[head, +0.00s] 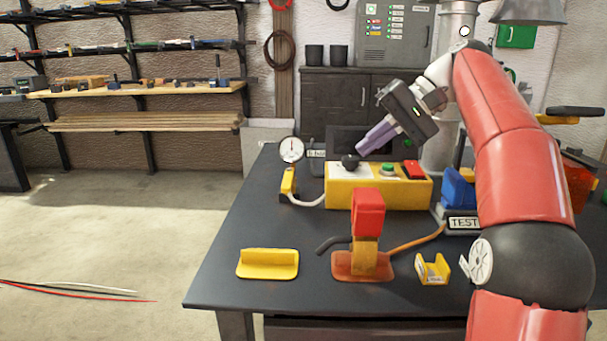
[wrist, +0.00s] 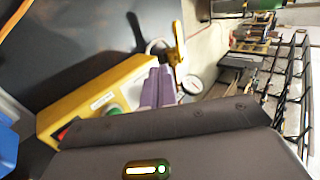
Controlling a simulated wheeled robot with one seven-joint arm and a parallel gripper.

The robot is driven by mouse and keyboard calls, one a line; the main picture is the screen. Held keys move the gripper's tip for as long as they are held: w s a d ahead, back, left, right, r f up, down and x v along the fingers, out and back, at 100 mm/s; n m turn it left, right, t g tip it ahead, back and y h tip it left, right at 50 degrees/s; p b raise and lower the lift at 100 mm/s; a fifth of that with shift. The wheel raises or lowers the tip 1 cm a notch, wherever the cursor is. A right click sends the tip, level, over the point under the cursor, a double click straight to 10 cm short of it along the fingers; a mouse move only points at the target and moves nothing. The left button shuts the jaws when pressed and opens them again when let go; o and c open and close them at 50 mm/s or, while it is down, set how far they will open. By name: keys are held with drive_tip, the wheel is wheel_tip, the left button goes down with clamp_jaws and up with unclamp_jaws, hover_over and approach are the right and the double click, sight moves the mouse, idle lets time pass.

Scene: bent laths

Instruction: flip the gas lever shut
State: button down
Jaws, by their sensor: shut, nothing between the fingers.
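A small yellow upright piece (head: 288,181), which looks like the gas lever, stands below a round white gauge (head: 291,150) at the table's back left. A pale hose runs from its foot to the yellow box (head: 395,194). In the wrist view the yellow piece (wrist: 179,42) stands upright in the picture, beyond the fingertips. My gripper (head: 362,150) has purple fingers, shut and empty, pointing down-left over the box near its black knob (head: 350,161). It is right of the yellow piece and apart from it. The fingers (wrist: 155,84) hide part of the box in the wrist view.
The box carries a green button (head: 388,168) and a red switch (head: 414,169). In front stand a red block on an orange stand (head: 363,262), a yellow angled piece (head: 268,264) and a yellow cradle (head: 433,269). The dark table's (head: 235,228) left side is clear.

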sight(288, 180)
drive_tip(key=b+x, duration=0.3)
drive_tip(key=x, duration=0.7)
drive_tip(key=shift+a+f, duration=0.1)
drive_tip(key=shift+f, duration=0.1)
drive_tip(key=shift+a+r, duration=0.2)
drive_tip(key=shift+a, duration=1.7)
drive_tip(key=shift+a, duration=0.1)
